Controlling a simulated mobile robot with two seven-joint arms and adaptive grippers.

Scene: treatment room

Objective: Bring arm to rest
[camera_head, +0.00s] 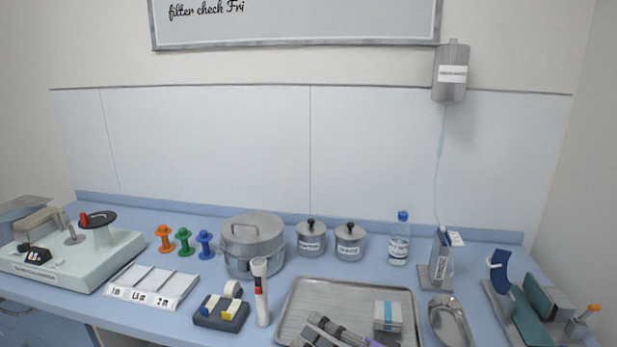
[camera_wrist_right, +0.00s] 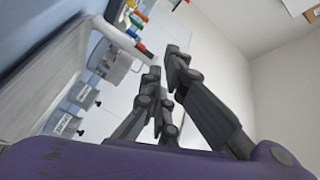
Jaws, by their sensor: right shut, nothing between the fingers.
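My right gripper (camera_head: 318,322) shows at the bottom edge of the head view, in front of or over the metal tray (camera_head: 345,287). Its dark grey fingers point up and left, with a bit of purple wrist behind them. In the right wrist view the fingers of the gripper (camera_wrist_right: 165,65) are shut with nothing between them. Whether the gripper touches the tray cannot be told. My left gripper is not in view.
A blue-white box (camera_head: 388,315) lies on the tray. Beside the tray stand a white cylinder (camera_head: 262,295) and a metal kidney dish (camera_head: 450,322). A pot (camera_head: 252,243), two lidded jars (camera_head: 311,240) and a bottle (camera_head: 399,245) stand behind.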

